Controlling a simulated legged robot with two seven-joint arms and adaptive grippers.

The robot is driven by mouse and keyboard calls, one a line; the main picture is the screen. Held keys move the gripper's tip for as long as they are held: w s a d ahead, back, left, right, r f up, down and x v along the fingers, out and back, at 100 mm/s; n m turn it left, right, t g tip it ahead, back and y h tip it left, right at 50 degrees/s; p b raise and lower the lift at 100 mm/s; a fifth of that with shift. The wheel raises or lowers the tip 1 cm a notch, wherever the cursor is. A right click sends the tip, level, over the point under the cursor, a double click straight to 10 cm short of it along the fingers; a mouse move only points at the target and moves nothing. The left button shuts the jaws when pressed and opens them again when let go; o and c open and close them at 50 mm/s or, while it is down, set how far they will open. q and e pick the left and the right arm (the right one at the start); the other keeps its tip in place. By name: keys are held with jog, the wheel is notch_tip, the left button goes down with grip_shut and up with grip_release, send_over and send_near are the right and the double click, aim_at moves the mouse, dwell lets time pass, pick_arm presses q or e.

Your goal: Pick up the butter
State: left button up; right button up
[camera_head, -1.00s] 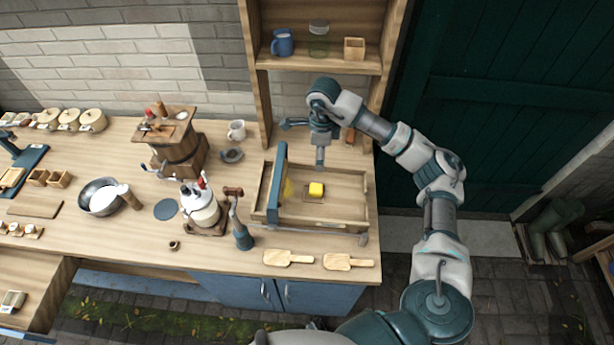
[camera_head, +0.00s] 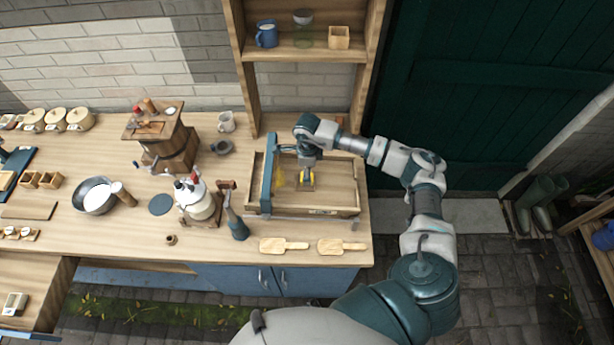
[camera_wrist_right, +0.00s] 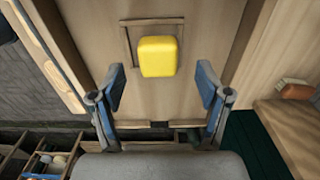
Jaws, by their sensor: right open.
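In the head view the butter (camera_head: 307,175) lies inside the shallow wooden tray (camera_head: 335,212), partly hidden by my right gripper (camera_head: 306,174). In the wrist view my right gripper (camera_wrist_right: 160,90) is open, its two blue fingers apart on either side of the near end of the butter, with nothing between them touching it. Whether the fingertips are level with the butter is hard to tell. My left gripper is not in view.
Two wooden paddles (camera_head: 283,245) lie in front. A shelf (camera_head: 310,52) rises behind.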

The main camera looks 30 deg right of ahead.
jog(key=shift+f, duration=1.55)
jog(key=shift+r, duration=0.15)
jog(key=c, duration=1.3)
